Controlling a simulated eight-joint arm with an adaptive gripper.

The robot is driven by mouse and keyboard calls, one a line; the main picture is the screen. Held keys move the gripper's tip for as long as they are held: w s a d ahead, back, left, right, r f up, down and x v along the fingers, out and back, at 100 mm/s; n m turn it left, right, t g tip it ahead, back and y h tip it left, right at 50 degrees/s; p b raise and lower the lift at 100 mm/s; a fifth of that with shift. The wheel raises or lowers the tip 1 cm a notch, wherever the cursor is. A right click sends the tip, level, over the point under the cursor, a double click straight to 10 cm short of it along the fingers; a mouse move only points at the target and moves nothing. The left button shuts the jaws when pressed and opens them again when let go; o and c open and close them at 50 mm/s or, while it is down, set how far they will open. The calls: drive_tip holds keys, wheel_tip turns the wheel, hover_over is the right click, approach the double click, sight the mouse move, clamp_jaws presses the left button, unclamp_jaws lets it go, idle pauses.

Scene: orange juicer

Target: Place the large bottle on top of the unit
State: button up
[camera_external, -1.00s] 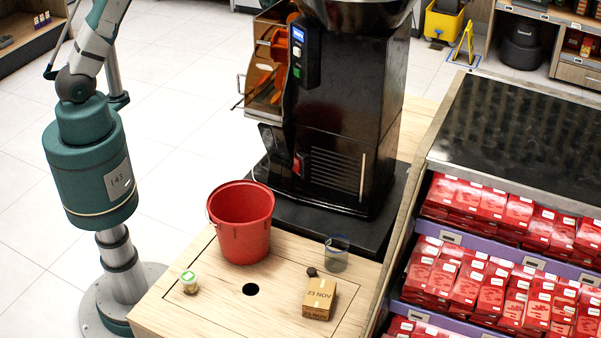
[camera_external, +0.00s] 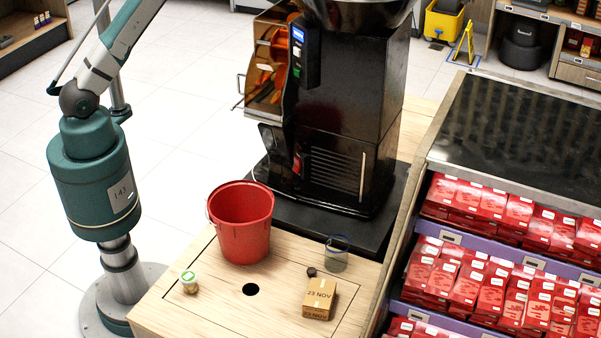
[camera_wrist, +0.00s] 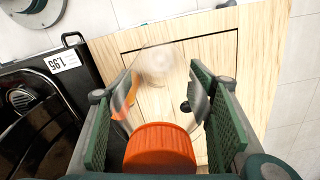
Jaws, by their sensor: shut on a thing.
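My gripper (camera_wrist: 163,88) shows only in the wrist view, with green ribbed pads on both sides. It is shut on a clear bottle with an orange cap (camera_wrist: 160,148). The cap is towards the camera, and the see-through body (camera_wrist: 155,65) reaches away between the fingers. The gripper and this bottle are out of the external view. Which thing is the unit is not certain: the external view has a tall black juicer (camera_external: 345,130) and a dark-topped shelf unit (camera_external: 520,130) at the right. The dark top looks bare.
A wooden counter (camera_external: 215,310) carries a red bucket (camera_external: 241,225), a small jar (camera_external: 189,282), a clear cup (camera_external: 337,255) and a cardboard box (camera_external: 319,298). Red packets (camera_external: 485,290) fill the shelves. The wrist view shows a black appliance (camera_wrist: 40,115) and a wooden panel (camera_wrist: 255,60).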

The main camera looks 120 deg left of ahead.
drive_tip(key=shift+f, duration=0.2)
drive_tip(key=shift+f+b, duration=0.8)
drive_tip(key=shift+f, duration=2.4)
drive_tip(key=shift+f+b, duration=0.4)
drive_tip(key=shift+f, duration=0.2)
drive_tip(key=o, duration=1)
drive_tip(key=shift+r, duration=0.1)
wheel_tip(320, 180, up, 12)
